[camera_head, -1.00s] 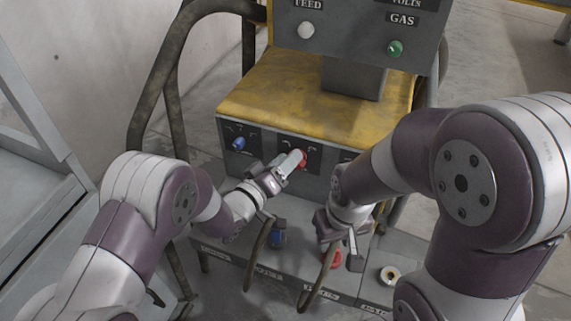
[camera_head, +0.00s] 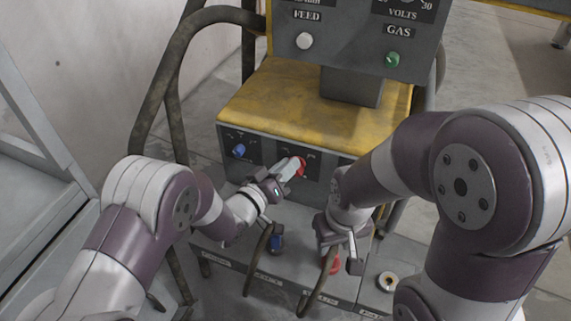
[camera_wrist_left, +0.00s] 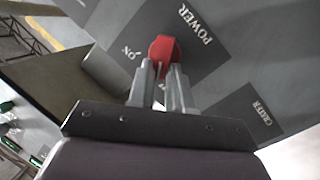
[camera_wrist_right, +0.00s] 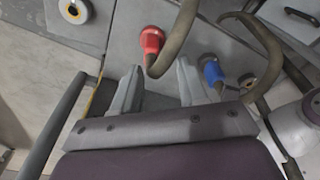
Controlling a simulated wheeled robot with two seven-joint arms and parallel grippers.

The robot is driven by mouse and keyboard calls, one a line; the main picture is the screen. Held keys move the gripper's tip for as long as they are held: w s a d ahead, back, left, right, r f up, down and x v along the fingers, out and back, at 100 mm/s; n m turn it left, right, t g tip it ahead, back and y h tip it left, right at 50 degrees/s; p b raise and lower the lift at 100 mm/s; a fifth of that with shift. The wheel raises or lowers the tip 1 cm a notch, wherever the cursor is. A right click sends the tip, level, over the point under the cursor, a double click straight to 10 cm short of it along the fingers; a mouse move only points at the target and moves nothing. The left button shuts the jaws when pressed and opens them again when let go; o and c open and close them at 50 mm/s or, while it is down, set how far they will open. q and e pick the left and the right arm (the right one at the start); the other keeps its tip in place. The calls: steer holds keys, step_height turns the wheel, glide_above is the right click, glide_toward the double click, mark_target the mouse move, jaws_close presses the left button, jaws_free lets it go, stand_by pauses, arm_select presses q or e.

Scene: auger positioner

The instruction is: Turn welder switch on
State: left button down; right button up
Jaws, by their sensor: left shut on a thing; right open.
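The welder's red power switch knob (camera_head: 300,165) is on the dark front panel below the yellow top. In the left wrist view the red knob (camera_wrist_left: 164,47) sits on a dark plate marked POWER and ON. My left gripper (camera_head: 291,170) is shut on the knob, with its fingers (camera_wrist_left: 163,76) on both sides of the lower part. The fingers hide part of the plate, so I cannot tell the switch setting. My right gripper (camera_head: 338,256) is open and empty above the lower sockets; its fingers also show in the right wrist view (camera_wrist_right: 159,76).
A blue knob (camera_head: 239,150) is left of the red one. Below are a red cable plug (camera_wrist_right: 152,40), a blue cable plug (camera_wrist_right: 212,72) and a round socket (camera_head: 387,281). Cables (camera_head: 257,262) loop near both grippers.

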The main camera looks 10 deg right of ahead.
arm_select(q)
steer(key=m+y+p, duration=0.1)
steer(key=m, duration=0.2)
steer(key=d+m+y+p, duration=0.1)
steer(key=m, duration=0.2)
steer(key=s+m+y+p, duration=0.1)
steer(key=m+y+p, duration=0.1)
steer(key=m, duration=0.2)
steer(key=shift+s+d+r, duration=0.1)
steer(key=shift+d+r, duration=0.25)
steer(key=shift+d, duration=0.05)
steer(key=shift+s+d+f+m+t+y+p, duration=0.1)
steer(key=shift+m+t+y+p, duration=0.15)
steer(key=shift+m, duration=0.4)
steer(key=shift+s+d+f+m+t+y+p, duration=0.15)
steer(key=shift+m+t+y, duration=0.15)
steer(key=shift+m, duration=0.35)
steer(key=shift+w, duration=0.1)
steer(key=c, duration=1.1)
jaws_free()
steer(key=shift+o, duration=0.2)
steer(key=shift+r, duration=0.1)
